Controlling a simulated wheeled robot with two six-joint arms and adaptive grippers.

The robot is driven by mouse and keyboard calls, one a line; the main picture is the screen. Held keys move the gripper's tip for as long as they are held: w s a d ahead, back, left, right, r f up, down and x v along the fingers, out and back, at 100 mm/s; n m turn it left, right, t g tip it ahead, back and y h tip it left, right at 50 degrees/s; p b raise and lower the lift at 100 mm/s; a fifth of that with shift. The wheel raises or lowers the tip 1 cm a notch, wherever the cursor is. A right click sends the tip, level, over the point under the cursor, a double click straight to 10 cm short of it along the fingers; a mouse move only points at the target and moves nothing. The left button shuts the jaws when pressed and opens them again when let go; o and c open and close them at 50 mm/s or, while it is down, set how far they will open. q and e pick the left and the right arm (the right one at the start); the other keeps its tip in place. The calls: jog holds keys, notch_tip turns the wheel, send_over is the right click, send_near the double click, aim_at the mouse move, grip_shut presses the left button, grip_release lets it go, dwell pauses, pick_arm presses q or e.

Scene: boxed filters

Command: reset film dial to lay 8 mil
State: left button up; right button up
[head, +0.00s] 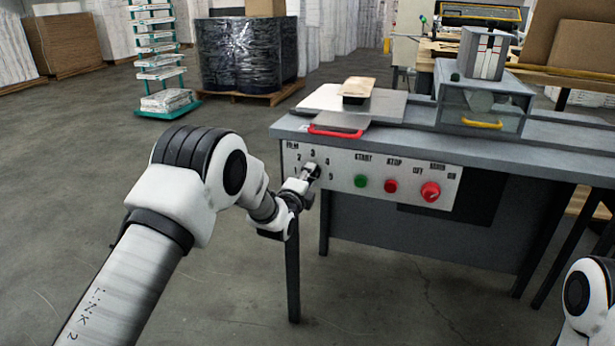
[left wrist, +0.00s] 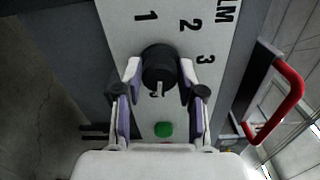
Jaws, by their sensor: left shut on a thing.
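The film dial is a round black knob (left wrist: 158,62) on the white control panel (head: 345,182), under a FILM label. In the left wrist view, printed numbers 1, 2 and 3 stand around it. A white mark shows at its lower side, but I cannot tell clearly where the pointer is set. My left gripper (head: 308,177) is at the panel's left end in the head view and mostly covers the dial there. In the left wrist view its two fingers (left wrist: 160,72) are shut on the knob from both sides. My right gripper is out of view.
Right of the dial are a green START button (head: 361,181), a red STOP button (head: 391,186) and a larger red knob (head: 430,192). A red handle (head: 336,131) juts out above the panel. The bench top (head: 400,125) carries a plate with a package and a clear-fronted box.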

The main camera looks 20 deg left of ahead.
pick_arm(q)
jog(key=shift+w+r+m, duration=0.1)
jog(key=shift+r+m, duration=0.3)
jog(key=o, duration=1.1)
jog(key=shift+o, duration=0.2)
jog(key=s, duration=1.2)
jog(key=shift+a+f, duration=0.2)
jog(key=shift+f, duration=0.1)
